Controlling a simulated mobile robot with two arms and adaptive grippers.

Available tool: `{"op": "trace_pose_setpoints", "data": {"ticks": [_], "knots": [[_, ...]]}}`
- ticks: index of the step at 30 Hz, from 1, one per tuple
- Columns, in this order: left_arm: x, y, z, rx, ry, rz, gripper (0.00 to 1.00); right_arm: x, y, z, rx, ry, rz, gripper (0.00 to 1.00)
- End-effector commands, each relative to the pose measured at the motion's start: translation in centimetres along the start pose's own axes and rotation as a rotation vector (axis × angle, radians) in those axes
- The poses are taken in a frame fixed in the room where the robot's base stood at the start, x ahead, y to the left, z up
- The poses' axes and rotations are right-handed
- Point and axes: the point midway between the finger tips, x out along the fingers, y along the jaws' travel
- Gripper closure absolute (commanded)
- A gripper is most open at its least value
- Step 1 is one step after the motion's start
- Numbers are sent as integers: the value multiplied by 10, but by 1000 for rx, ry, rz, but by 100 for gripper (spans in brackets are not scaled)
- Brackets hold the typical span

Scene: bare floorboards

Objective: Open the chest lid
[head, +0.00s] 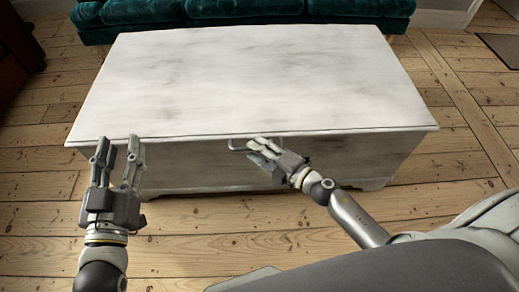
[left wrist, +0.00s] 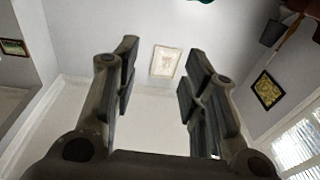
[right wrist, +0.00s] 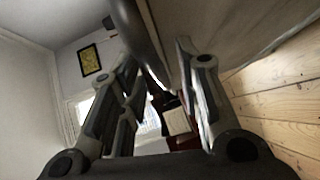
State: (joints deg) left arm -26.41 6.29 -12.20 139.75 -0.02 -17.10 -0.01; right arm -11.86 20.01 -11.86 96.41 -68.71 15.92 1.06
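The chest (head: 250,75) is a whitewashed wooden box with a flat lid, shut, in the middle of the head view. A thin metal handle (head: 236,146) is on its front, just under the lid edge. My right gripper (head: 258,148) is at the right end of the handle. In the right wrist view (right wrist: 160,70) its fingers are apart, with a dark curved edge above and between them; I cannot tell whether they touch the handle. My left gripper (head: 118,150) is open and empty, pointing upward at the lid's front left edge. It also shows open in the left wrist view (left wrist: 158,75).
A green sofa (head: 240,10) stands right behind the chest. A dark red piece of furniture (head: 18,50) is at the far left. A dark mat (head: 502,48) lies at the far right. Bare floorboards (head: 460,100) are free on both sides of the chest.

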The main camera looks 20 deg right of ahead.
Motion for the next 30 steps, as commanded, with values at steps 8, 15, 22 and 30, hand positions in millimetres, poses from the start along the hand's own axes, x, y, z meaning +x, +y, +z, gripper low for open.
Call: {"op": "trace_pose_setpoints", "data": {"ticks": [8, 15, 22, 30], "knots": [[0, 0, 0, 0, 0, 0, 60, 0, 0, 0, 1, 0, 0, 100], [0, 0, 0, 0, -1, 0, 60, 0, 0, 0, 1, 0, 0, 100], [1, 0, 0, 0, -18, 0, 60, -1, 4, 0, 3, 0, -3, 100], [2, -5, 74, 3, -272, -11, 60, -2, 23, -2, 17, 2, -12, 100]]}}
